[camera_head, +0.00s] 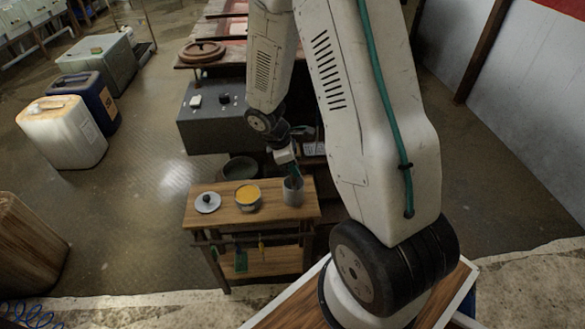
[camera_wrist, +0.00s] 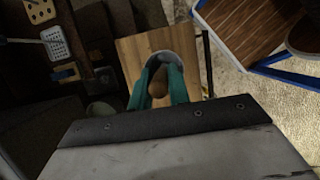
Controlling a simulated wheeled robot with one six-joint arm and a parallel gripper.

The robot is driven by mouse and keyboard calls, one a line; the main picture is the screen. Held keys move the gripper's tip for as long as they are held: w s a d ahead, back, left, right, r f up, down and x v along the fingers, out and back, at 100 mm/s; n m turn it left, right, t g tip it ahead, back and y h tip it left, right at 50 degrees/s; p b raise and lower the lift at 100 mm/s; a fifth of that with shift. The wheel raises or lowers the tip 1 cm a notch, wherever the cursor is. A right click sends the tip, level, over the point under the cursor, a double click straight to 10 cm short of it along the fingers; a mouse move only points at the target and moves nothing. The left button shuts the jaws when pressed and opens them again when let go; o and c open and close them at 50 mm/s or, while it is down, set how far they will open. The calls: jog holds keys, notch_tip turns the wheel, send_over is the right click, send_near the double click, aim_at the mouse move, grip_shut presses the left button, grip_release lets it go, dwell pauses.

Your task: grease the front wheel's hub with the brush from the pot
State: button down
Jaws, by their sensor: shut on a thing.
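My gripper (camera_head: 292,172) points down over a grey cup (camera_head: 293,191) at the right end of a small wooden table. In the wrist view its green fingers (camera_wrist: 160,86) are shut on the brown handle of the brush (camera_wrist: 157,82). The handle lies inside the outline of the cup's rim (camera_wrist: 166,56); the brush's bristles are hidden. The pot (camera_head: 248,205), holding orange-yellow grease, stands left of the cup, open. I cannot clearly pick out the front wheel or its hub.
A grey lid with a dark knob (camera_head: 207,202) lies left of the pot on the wooden table (camera_head: 222,218). A dark grey box (camera_head: 210,125) stands behind. A round brown object (camera_head: 202,52) lies at the back. Canisters (camera_head: 62,135) stand left; the floor between is clear.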

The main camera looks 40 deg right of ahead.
jog(key=shift+r, duration=4.65)
